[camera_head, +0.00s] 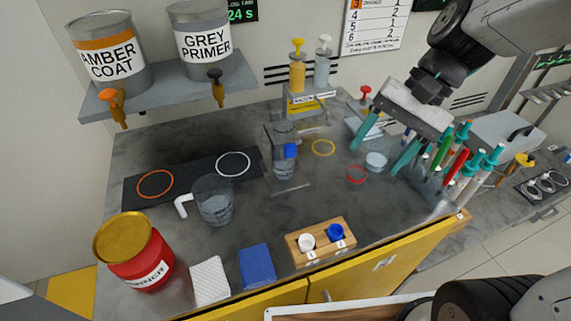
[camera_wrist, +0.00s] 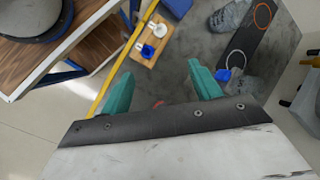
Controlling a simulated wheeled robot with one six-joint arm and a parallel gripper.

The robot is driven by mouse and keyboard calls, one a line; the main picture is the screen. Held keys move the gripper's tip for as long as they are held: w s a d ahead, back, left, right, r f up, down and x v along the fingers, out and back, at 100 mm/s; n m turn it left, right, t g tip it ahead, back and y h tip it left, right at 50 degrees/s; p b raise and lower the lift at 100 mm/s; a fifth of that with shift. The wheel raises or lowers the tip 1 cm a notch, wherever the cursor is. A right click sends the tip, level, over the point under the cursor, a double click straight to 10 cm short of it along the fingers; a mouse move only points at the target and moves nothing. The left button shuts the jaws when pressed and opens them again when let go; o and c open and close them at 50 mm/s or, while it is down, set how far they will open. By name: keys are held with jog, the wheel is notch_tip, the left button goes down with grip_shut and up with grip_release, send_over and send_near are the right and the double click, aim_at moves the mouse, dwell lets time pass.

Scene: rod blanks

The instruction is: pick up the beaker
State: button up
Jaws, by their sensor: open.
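The clear beaker (camera_head: 215,203) stands upright on the grey worktop, at the front edge of the dark mat, with a white bent handle on its left side. It also shows at the top of the wrist view (camera_wrist: 228,17). My gripper (camera_head: 376,160) is open and empty, above the worktop well to the right of the beaker. Its two teal fingers (camera_wrist: 160,73) are spread apart in the wrist view, with nothing between them, and the beaker lies beyond them. A second clear vessel with a blue part (camera_head: 283,160) stands between the beaker and my gripper.
The dark mat (camera_head: 135,196) bears an orange and a white ring. A red thinner can (camera_head: 140,262), white cloth (camera_head: 210,281), blue sponge (camera_head: 257,266) and wooden block (camera_head: 320,257) line the front. Colourful-handled tools (camera_head: 470,160) crowd the right. A shelf (camera_head: 165,90) with two paint cans overhangs the back left.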

jog(key=w+a+f+m+y, duration=0.2)
jog(key=w+f+m, duration=0.1)
jog(key=w+f, duration=0.15)
jog(key=w+a+f+m+y, duration=0.2)
jog(key=w+f+m+y, duration=0.15)
jog(key=w, duration=0.25)
jog(key=m+t+y, duration=0.2)
jog(key=m, duration=0.4)
send_near(284, 167)
jog(key=w+d+f, duration=0.2)
jog(key=w, duration=0.1)
jog(key=shift+w+d+f, duration=0.1)
jog(key=shift+d+f, duration=0.05)
jog(key=shift+f, duration=0.15)
jog(key=shift+w+f, duration=0.1)
jog(key=shift+f, duration=0.1)
jog(key=x, duration=1.2)
jog(key=shift+r, duration=0.15)
jog(key=shift+y, duration=0.25)
jog(key=c, duration=0.7)
